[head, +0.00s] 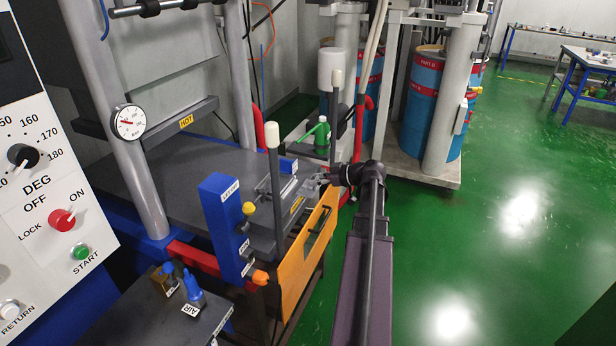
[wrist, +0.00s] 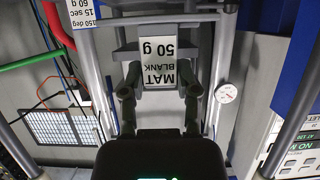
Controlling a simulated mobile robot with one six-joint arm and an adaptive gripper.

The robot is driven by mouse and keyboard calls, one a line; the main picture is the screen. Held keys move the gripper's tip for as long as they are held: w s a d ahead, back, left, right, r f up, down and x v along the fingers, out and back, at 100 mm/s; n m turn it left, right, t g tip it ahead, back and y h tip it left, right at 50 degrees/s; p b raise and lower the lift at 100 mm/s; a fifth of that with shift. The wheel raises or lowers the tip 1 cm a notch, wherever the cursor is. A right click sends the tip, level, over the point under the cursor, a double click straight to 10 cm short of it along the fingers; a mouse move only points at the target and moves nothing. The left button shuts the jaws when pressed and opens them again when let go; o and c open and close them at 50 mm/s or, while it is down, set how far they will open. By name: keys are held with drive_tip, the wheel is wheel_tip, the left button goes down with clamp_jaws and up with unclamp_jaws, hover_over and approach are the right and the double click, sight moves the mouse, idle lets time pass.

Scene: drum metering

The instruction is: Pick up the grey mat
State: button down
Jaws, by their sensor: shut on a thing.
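The grey mat (wrist: 202,48) is in the wrist view, behind and beside a white label (wrist: 158,72) reading "MAT BLANK 50 g", upside down. My gripper (wrist: 160,88) has one finger on each side of the label and is shut on the mat. In the head view my gripper (head: 314,182) reaches left from the dark arm, over the grey shelf beside the press. The mat is small and hard to make out there, partly hidden by the gripper.
An orange panel (head: 305,250) stands just in front of the gripper. A blue post (head: 228,230) and a grey rod with a pale tip (head: 272,136) rise to its left. A green bottle (head: 322,135) stands behind.

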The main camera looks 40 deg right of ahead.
drive_tip(key=shift+s, duration=0.3)
idle(0.5)
wheel_tip(320, 180, up, 3)
drive_tip(key=p, duration=0.3)
drive_tip(key=shift+f, duration=0.1)
idle(0.5)
